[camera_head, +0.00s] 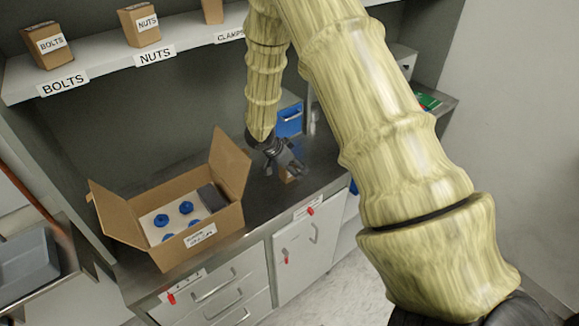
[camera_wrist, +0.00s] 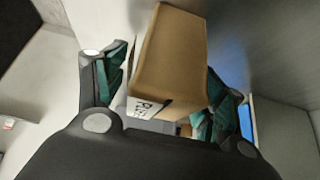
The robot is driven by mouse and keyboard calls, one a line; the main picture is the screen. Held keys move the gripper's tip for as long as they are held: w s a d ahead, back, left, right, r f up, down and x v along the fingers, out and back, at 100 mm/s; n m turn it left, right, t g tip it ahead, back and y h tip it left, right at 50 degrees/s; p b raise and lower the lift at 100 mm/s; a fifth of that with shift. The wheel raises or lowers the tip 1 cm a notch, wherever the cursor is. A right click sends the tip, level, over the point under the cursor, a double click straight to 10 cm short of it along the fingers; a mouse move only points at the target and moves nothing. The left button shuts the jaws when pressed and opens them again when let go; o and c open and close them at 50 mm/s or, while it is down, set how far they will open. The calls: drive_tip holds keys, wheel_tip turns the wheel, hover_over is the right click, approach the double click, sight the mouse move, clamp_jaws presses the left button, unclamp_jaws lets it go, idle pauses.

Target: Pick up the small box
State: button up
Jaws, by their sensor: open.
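A small brown cardboard box (camera_wrist: 168,58) with a white printed label stands between the open fingers of my gripper (camera_wrist: 165,100) in the wrist view. The label is partly cut off, and the box's lower part is hidden by my gripper body. In the head view, my gripper (camera_head: 284,163) is low over the counter, right of the large open carton. Only a small brown piece of the small box (camera_head: 287,178) shows under the fingers there. Whether the fingers touch the box I cannot tell.
A large open carton (camera_head: 215,243) with blue knobs and a dark block stands on the grey counter (camera_head: 262,205). A blue bin (camera_head: 289,120) is behind my gripper. A shelf (camera_head: 110,69) above holds small labelled boxes. A tray (camera_head: 25,262) is at left.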

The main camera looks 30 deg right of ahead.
drive_tip(key=shift+d+f, duration=0.1)
drive_tip(key=shift+f, duration=0.05)
drive_tip(key=c, duration=1.2)
drive_tip(key=shift+c, duration=0.2)
drive_tip(key=shift+r+b, duration=1.75)
drive_tip(key=shift+r, duration=3.25)
